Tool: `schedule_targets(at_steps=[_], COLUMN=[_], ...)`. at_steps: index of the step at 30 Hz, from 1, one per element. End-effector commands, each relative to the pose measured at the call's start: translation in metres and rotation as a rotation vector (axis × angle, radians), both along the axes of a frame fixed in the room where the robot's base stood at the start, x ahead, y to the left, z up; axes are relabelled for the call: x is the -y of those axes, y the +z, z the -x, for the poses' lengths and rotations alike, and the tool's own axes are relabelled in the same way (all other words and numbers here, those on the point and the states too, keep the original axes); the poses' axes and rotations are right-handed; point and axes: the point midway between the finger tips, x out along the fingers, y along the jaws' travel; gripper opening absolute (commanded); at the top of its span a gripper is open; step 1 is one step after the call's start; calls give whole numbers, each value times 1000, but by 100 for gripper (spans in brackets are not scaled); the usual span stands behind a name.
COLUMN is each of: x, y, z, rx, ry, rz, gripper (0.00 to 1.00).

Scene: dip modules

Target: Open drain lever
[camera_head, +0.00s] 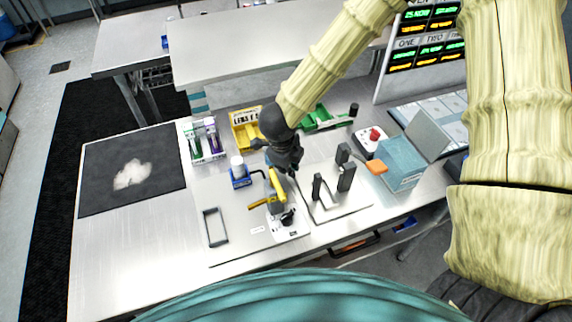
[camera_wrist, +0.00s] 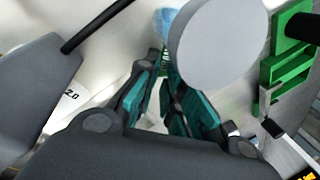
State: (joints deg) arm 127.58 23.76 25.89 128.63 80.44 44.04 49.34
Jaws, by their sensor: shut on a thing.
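My dark gripper (camera_head: 289,168) is over the middle of the bench, just above and right of a yellow lever (camera_head: 276,188) on a white base with a black knob. The teal fingers (camera_wrist: 168,85) are close together in the wrist view. Their tips are partly hidden, so what they grip cannot be made out. A grey round-ended part (camera_wrist: 218,45) stands beside the fingertips there. An orange-tipped grey handle (camera_head: 376,167) sits beside the clear blue box (camera_head: 404,168), right of and apart from my gripper. I cannot tell which part is the drain lever.
Grey posts (camera_head: 346,178) stand close to the right of my gripper. A blue holder with a white-capped bottle (camera_head: 239,170), a tube rack (camera_head: 207,150), a yellow bin (camera_head: 244,130) and a green rack (camera_head: 322,119) surround it. The bench's left front (camera_head: 130,260) is clear.

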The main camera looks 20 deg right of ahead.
Motion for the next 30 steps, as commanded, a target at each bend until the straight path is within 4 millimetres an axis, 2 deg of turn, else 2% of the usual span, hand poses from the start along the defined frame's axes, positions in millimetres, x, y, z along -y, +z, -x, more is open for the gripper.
schedule_targets(at_steps=[16, 30], x=[13, 14], y=[3, 0], z=[-23, -33], rx=[0, -1], ry=[479, 668], rz=[1, 1], gripper=[0, 0])
